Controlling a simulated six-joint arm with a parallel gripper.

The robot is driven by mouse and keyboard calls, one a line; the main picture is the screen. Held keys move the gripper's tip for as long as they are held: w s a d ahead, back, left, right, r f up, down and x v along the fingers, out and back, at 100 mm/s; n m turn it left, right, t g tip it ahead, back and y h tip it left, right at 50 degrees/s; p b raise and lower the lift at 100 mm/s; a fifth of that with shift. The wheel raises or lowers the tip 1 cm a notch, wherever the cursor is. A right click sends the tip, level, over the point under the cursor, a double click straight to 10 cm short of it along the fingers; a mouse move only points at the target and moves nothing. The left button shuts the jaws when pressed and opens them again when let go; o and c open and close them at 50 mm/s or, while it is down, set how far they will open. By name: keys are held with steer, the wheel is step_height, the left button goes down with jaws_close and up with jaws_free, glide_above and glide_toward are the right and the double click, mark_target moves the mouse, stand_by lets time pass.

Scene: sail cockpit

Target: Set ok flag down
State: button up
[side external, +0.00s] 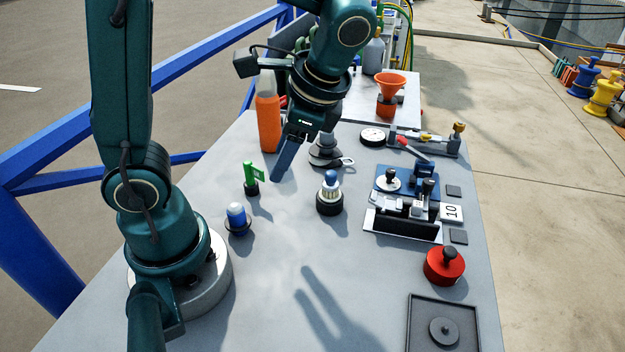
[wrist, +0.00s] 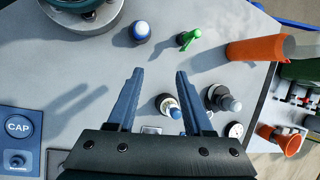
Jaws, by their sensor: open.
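The green ok flag (side external: 248,172) stands upright in a small dark base on the grey table, with its small flag plate pointing right. It also shows in the wrist view (wrist: 188,39), near the top, beyond my fingertips. My gripper (side external: 279,170) is above the table, to the right of the flag and apart from it. In the wrist view my gripper (wrist: 160,72) has its two blue fingers spread wide with nothing held between them. The lettering on the flag is too small to read.
An orange bottle (side external: 268,122) is behind the flag. A grey stacked part (side external: 325,150) is near my gripper. The front middle of the table is clear.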

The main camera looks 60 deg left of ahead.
steer(key=s+d+r+n+t+h, duration=0.2)
steer(key=d+n+t+h, duration=0.2)
steer(key=d+n+t, duration=0.1)
steer(key=n+t, duration=0.1)
steer(key=t, duration=0.1)
steer(key=shift+s+d+r+n+t+h, duration=0.2)
steer(key=shift+s+r+n+t+h, duration=0.1)
steer(key=shift+s+t+h, duration=0.1)
